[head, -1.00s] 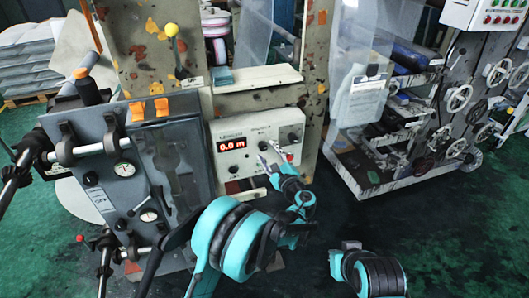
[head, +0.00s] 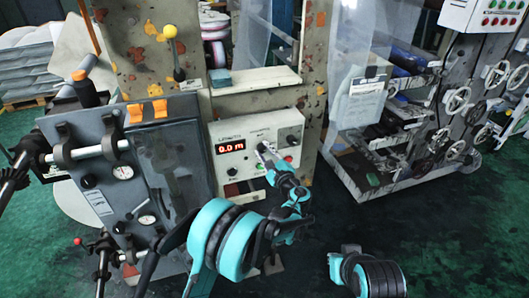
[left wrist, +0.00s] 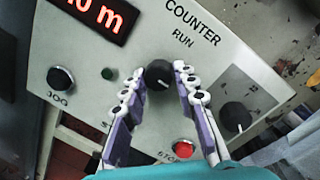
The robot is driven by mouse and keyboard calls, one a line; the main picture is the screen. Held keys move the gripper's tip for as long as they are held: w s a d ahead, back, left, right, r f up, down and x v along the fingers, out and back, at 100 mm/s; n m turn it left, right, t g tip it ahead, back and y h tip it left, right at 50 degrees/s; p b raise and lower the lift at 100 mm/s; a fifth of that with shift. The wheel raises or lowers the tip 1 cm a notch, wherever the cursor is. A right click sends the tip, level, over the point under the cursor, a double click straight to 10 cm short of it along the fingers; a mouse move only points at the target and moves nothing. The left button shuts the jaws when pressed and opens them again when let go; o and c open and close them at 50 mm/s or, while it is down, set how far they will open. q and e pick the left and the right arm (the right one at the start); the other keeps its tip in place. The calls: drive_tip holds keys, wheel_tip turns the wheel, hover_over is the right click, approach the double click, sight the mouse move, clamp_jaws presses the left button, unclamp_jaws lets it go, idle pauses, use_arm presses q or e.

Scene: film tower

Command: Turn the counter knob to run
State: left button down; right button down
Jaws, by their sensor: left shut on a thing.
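The counter knob (left wrist: 158,74) is a round black knob with a white mark, below the words COUNTER and RUN in the left wrist view. Its white mark points to the lower right of that picture, away from RUN. My left gripper (left wrist: 158,82) is shut on the knob, with one purple and white finger on each side. In the head view my left gripper (head: 265,150) reaches the pale control panel (head: 225,129) from below and mostly hides the knob there. My right gripper is out of view.
The panel also has a red 0.0 m display (head: 230,145), a JOG knob (left wrist: 61,78), a green button (left wrist: 108,73), a red STOP button (left wrist: 183,149) and another black knob (left wrist: 236,117).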

use_arm(q)
drive_tip(key=n, duration=0.4)
drive_tip(key=shift+n+g, duration=0.3)
drive_tip(key=n, duration=0.4)
drive_tip(key=shift+a+r+h, duration=0.1)
drive_tip(key=shift+h, duration=0.3)
drive_tip(key=n, duration=0.4)
drive_tip(key=shift+s+h, duration=0.1)
drive_tip(key=shift+h, duration=0.3)
drive_tip(key=shift+a+n+h, duration=0.1)
drive_tip(key=shift+n+h, duration=0.2)
drive_tip(key=shift+n, duration=1.6)
drive_tip(key=c, duration=1.2)
unclamp_jaws()
drive_tip(key=shift+r, duration=0.1)
